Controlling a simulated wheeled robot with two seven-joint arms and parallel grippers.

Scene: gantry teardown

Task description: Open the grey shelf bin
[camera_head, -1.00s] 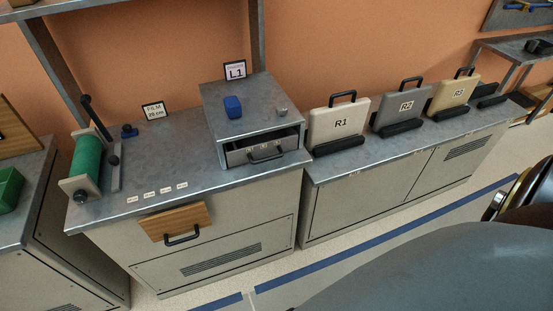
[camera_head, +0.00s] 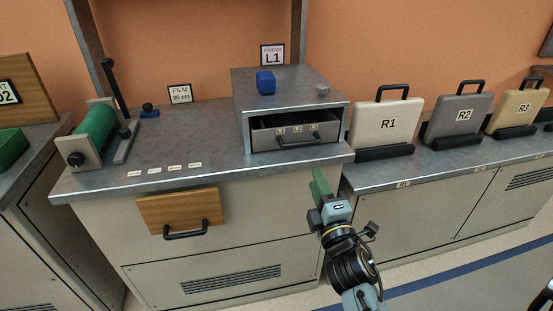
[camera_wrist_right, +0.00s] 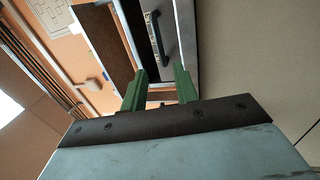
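The grey shelf bin (camera_head: 312,134) sits in a metal housing (camera_head: 290,97) on the bench, under the L1 sign. Its front has small labels and a black bar handle (camera_head: 298,141). A dark gap shows above the front. My right gripper (camera_head: 320,184) is in front of the bench edge, below and slightly right of the handle, and not touching it. In the right wrist view its green fingers (camera_wrist_right: 160,92) are apart with nothing between them. A black handle (camera_wrist_right: 156,40) on a grey front shows beyond the fingertips. My left gripper is not in view.
A blue block (camera_head: 265,83) and a small grey knob (camera_head: 323,90) are on top of the housing. A wooden drawer front (camera_head: 180,211) with a black handle is below the bench top. Panel R1 (camera_head: 387,122) stands to the right. The bench top left of the housing is mostly clear.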

